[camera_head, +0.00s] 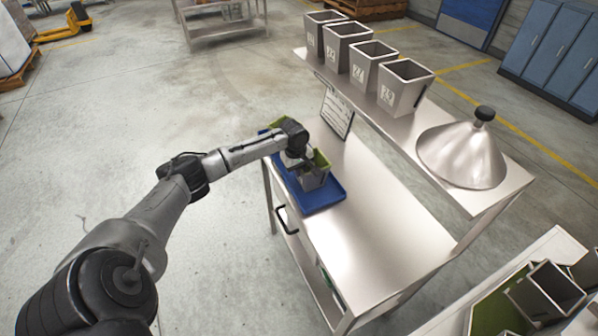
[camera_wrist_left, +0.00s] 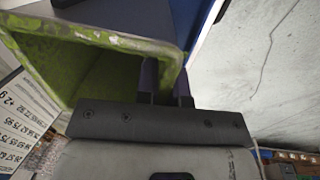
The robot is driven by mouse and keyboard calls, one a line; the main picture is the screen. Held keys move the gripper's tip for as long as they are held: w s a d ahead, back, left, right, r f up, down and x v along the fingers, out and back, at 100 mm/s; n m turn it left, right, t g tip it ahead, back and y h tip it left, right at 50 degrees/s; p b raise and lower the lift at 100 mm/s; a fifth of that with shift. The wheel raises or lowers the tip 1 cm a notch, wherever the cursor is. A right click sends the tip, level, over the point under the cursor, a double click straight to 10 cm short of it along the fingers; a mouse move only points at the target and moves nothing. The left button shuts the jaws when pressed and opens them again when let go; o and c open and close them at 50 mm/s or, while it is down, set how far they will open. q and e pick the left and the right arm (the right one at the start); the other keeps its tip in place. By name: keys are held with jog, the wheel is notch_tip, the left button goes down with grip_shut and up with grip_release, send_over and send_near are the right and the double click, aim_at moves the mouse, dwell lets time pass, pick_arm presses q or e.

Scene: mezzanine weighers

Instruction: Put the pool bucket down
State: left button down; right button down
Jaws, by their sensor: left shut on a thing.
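The pool bucket, a grey square bucket with a green inside (camera_head: 316,178), is at the blue tray (camera_head: 322,201) on the steel table. It also shows in the left wrist view (camera_wrist_left: 85,45), its green-edged mouth filling the upper left. My left gripper (camera_head: 301,167) is shut on its rim wall; in the wrist view (camera_wrist_left: 166,82) one finger is inside the mouth and the other outside. The bucket looks roughly upright over the tray. I cannot tell whether its base touches the tray. My arm hides part of the bucket and tray. My right gripper is not in view.
Several grey numbered buckets (camera_head: 357,55) and a metal cone with a black knob (camera_head: 462,153) stand on the raised shelf. A printed card (camera_head: 337,112) leans behind the tray. The steel tabletop (camera_head: 385,240) in front is clear.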

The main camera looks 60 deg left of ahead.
pick_arm(q)
jog(key=shift+f, duration=0.2)
jog(key=c, duration=1.7)
grip_release()
jog(key=shift+f, duration=0.1)
jog(key=o, duration=0.5)
